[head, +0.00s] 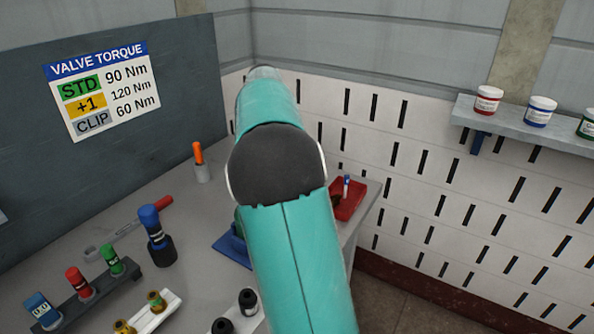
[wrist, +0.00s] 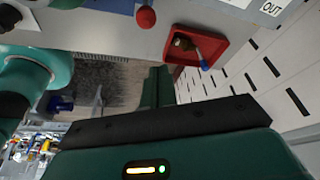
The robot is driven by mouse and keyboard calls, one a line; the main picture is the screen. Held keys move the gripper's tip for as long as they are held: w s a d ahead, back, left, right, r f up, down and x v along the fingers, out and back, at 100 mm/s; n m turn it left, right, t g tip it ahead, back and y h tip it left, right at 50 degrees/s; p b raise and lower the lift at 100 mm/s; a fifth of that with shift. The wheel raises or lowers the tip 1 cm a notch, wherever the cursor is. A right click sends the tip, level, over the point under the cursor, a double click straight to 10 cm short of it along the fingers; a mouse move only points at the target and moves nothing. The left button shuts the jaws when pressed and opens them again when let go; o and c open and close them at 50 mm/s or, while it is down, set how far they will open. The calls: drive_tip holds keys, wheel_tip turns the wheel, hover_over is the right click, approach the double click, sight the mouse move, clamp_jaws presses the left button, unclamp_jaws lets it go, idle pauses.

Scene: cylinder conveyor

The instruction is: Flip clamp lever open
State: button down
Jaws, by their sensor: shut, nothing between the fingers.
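A red ball knob (wrist: 146,16) on a short stem, which looks like the clamp lever's end, shows at the top of the wrist view; the clamp's body is mostly out of frame there. In the head view a blue base plate (head: 230,250) on the bench shows beside my arm, which hides most of what stands on it. My gripper (wrist: 158,72) is shut and empty in the wrist view, its dark green fingers together, below the knob in the picture and apart from it. The head view does not show my gripper, as my arm covers it.
A red tray (head: 349,202) with a blue-capped tube sits at the bench's right edge, right of the fingers in the wrist view (wrist: 176,56). A slotted wall is behind.

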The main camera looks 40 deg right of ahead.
drive_tip(key=shift+v, duration=1.9)
drive_tip(key=shift+w+a, duration=0.1)
drive_tip(key=shift+a, duration=0.05)
